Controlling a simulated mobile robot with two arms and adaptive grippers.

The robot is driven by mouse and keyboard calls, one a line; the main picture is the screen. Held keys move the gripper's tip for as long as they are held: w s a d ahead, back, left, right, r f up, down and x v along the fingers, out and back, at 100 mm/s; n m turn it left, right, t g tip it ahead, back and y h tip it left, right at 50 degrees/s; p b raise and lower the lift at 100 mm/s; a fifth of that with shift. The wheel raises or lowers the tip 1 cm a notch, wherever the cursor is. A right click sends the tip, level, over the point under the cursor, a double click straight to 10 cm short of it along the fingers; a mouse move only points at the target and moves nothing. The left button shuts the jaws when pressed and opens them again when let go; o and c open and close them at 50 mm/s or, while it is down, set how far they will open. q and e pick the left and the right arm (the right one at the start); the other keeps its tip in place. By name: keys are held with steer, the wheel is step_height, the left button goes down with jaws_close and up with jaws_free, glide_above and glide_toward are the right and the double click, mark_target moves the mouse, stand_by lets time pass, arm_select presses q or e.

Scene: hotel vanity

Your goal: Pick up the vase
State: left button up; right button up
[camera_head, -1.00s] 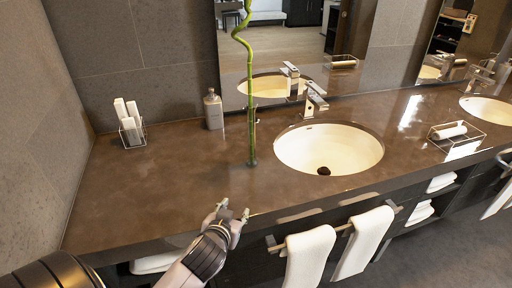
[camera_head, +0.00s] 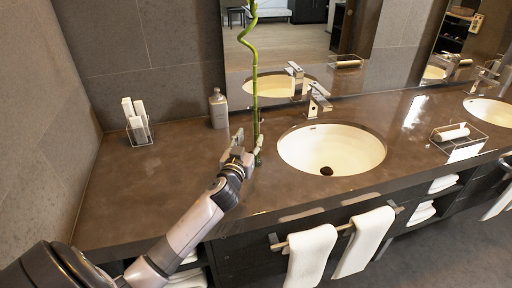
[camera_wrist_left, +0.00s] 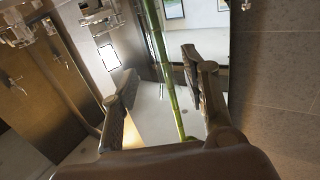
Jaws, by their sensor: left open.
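The vase shows as a tall green bamboo stalk (camera_head: 254,88) standing upright on the brown counter, left of the near sink. Its foot is partly hidden behind my gripper, and I cannot make out a separate vase body. My left gripper (camera_head: 248,146) is open at the lower part of the stalk. In the left wrist view the stalk (camera_wrist_left: 161,65) runs between the two spread fingers (camera_wrist_left: 165,95); I cannot tell whether either finger touches it. My right gripper is not in view.
A grey bottle (camera_head: 218,108) stands behind and left of the stalk. A holder with white rolls (camera_head: 138,122) is at the far left. The sink (camera_head: 331,149) and faucet (camera_head: 318,99) are to the right. A mirror stands behind. The left counter (camera_head: 135,190) is clear.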

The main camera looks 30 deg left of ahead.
mark_target(255, 126)
arm_select(q)
steer(key=x, duration=0.3)
steer(key=shift+w+a+r+p, duration=0.15)
steer(key=shift+w+r+p, duration=0.05)
steer(key=shift+w+p, duration=0.2)
steer(key=p+x, duration=0.1)
steer(key=x, duration=0.3)
steer(key=shift+w+a, duration=0.1)
steer(key=shift+w, duration=0.15)
steer(key=shift+c, duration=0.6)
jaws_close()
steer(key=shift+r, duration=0.1)
